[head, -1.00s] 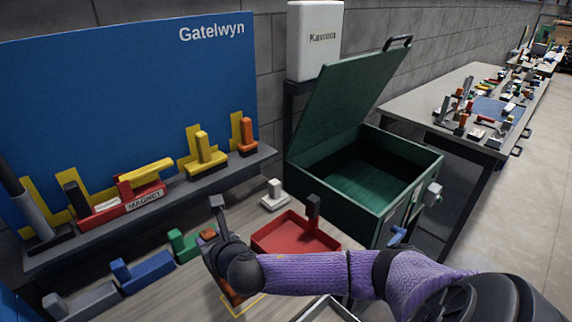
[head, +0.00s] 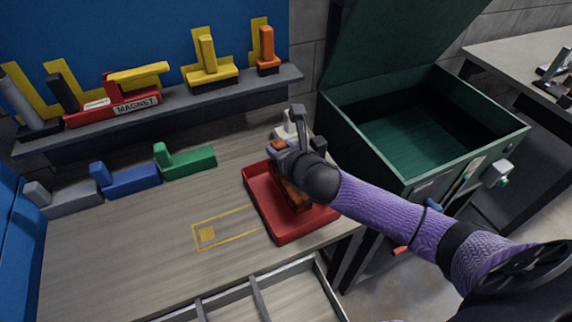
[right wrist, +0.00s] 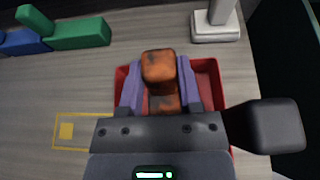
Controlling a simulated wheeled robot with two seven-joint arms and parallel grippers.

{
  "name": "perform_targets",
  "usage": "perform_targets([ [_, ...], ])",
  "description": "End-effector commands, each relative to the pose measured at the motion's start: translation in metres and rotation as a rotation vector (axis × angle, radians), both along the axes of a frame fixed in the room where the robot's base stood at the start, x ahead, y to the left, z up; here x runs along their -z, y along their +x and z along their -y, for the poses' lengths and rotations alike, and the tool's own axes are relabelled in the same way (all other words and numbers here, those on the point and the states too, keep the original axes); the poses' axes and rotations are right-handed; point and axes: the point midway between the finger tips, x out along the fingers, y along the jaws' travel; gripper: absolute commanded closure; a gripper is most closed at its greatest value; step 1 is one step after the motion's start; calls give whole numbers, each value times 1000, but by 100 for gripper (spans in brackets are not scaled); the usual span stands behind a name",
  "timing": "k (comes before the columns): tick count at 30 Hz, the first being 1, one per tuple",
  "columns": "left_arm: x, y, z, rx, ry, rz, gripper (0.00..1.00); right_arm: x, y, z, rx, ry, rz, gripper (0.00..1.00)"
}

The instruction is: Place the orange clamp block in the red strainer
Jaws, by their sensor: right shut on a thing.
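The orange clamp block (right wrist: 158,68) is between the two fingers of my right gripper (right wrist: 160,88), which is shut on it. In the head view the block (head: 290,190) shows partly behind my right gripper (head: 285,160), over the red strainer. The red strainer (head: 260,205) is a shallow tray on the bench; its rim also shows around the gripper in the right wrist view (right wrist: 122,78). I cannot tell whether the block touches the strainer's floor. My left gripper is not in view.
A white block (head: 287,130) stands just behind the strainer. Green (head: 190,162), blue (head: 130,180) and grey (head: 65,198) blocks line the bench to the left. An open green chest (head: 420,130) is at the right. A yellow-outlined spot (head: 207,234) on the bench is empty.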

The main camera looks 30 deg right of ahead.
Motion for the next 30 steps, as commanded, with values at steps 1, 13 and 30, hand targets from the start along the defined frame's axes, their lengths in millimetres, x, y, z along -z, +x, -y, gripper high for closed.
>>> perform_targets([
  [1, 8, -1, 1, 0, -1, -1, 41, 13, 0, 0, 2, 1, -3, 100],
  [13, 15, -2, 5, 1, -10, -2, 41, 31, 0, 0, 0, 0, 1, 100],
  [30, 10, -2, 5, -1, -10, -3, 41, 26, -6, 0, 0, -1, -2, 21],
])
